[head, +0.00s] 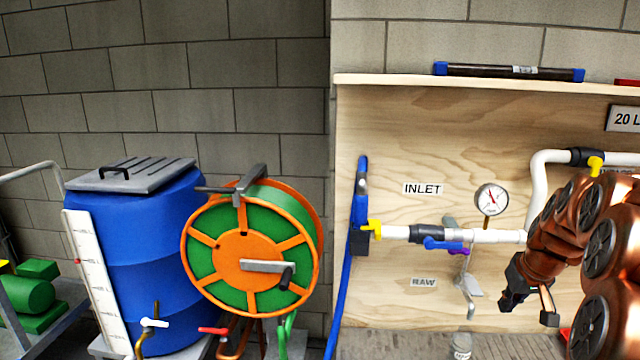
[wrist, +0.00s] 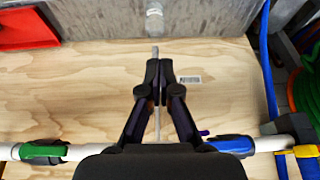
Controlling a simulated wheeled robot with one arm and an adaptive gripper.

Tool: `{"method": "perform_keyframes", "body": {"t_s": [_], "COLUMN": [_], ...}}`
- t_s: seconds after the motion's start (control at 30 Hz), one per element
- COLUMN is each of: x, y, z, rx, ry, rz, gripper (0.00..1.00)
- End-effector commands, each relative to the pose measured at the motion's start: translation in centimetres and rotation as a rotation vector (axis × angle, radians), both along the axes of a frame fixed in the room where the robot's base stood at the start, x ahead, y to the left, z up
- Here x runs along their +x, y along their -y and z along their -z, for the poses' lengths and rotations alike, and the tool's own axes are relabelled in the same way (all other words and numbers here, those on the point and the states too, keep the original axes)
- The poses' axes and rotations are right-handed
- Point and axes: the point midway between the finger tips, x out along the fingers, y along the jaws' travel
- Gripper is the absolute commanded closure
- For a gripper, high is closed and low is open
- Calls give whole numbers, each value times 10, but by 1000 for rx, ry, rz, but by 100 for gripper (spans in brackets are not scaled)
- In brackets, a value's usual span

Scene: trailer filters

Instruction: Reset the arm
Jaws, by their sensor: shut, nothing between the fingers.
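My gripper (wrist: 158,68) is in the middle of the wrist view, its two dark fingers meeting at the tips with nothing between them. It is in front of the plywood panel (wrist: 95,85). In the head view my copper-coloured arm comes in from the right and ends in dark parts low in front of the panel (head: 385,290). The finger tips are hard to make out there.
White pipe (head: 490,237) with a blue-handled valve (head: 445,243) and a gauge (head: 491,199) runs along the panel near my arm. A clear bottle (head: 461,346) stands below. A hose reel (head: 205,235) and blue barrel (head: 150,260) stand left.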

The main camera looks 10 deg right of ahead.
Motion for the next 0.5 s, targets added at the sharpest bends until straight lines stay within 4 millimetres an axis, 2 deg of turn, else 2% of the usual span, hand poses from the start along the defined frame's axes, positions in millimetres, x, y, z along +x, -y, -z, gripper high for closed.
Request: {"method": "perform_keyframes", "body": {"t_s": [0.27,0.37,0.5], "x": [-6,-15,-40], "y": [-72,-108,-171], "z": [-2,-1,1], "rx": [40,58,83], "ry": [-54,-88,-157], "rz": [-61,-89,-139], "gripper": [100,100,100]}}
